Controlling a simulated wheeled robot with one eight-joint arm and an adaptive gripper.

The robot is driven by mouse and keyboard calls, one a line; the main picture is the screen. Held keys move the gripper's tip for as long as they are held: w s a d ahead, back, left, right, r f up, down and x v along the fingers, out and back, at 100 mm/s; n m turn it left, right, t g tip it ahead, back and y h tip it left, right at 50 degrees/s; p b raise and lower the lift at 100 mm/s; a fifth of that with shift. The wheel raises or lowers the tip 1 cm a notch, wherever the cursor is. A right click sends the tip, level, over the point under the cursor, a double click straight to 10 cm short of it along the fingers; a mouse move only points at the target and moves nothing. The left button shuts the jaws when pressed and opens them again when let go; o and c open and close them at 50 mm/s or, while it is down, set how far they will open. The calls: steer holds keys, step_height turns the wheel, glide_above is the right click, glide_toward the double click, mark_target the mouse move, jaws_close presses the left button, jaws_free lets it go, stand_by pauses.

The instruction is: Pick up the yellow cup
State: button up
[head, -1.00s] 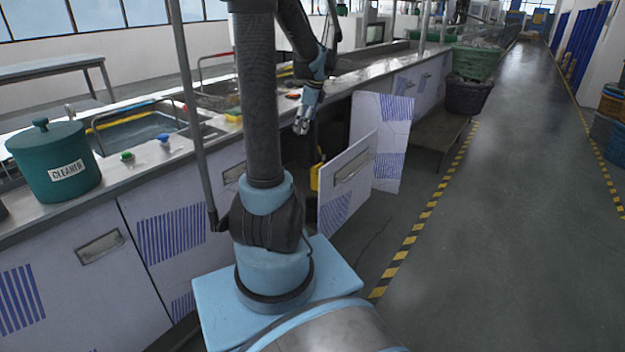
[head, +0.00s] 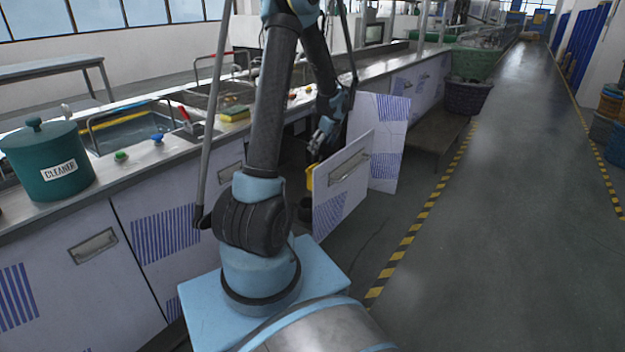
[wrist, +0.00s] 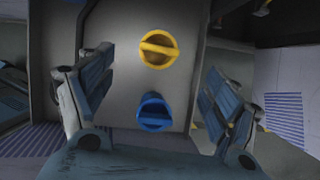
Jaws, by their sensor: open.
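A yellow object (head: 310,178) shows in the head view inside the open cabinet, partly hidden behind the open door. I cannot tell its full shape there. In the wrist view a round yellow thing (wrist: 158,48) with a bar across it lies between my fingers, against a grey surface; I cannot tell if it is a cup or a knob. A similar blue round thing (wrist: 153,113) is below it. My gripper (head: 318,147) is open and empty, pointing down at the cabinet opening, just above the yellow object in the head view. It also shows in the wrist view (wrist: 158,65).
Open cabinet doors (head: 343,185) stand close to my gripper on the right. The counter edge is behind it. A green cleaner pot (head: 46,160) and a yellow sponge (head: 235,114) are on the counter. The aisle floor (head: 500,220) at right is clear.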

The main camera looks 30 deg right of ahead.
mark_target(314, 165)
steer(key=shift+s+x, duration=0.2)
steer(key=shift+x, duration=6.4)
steer(key=shift+d, duration=0.1)
steer(key=shift+c, duration=0.2)
steer(key=c, duration=1.4)
steer(key=shift+r, duration=0.1)
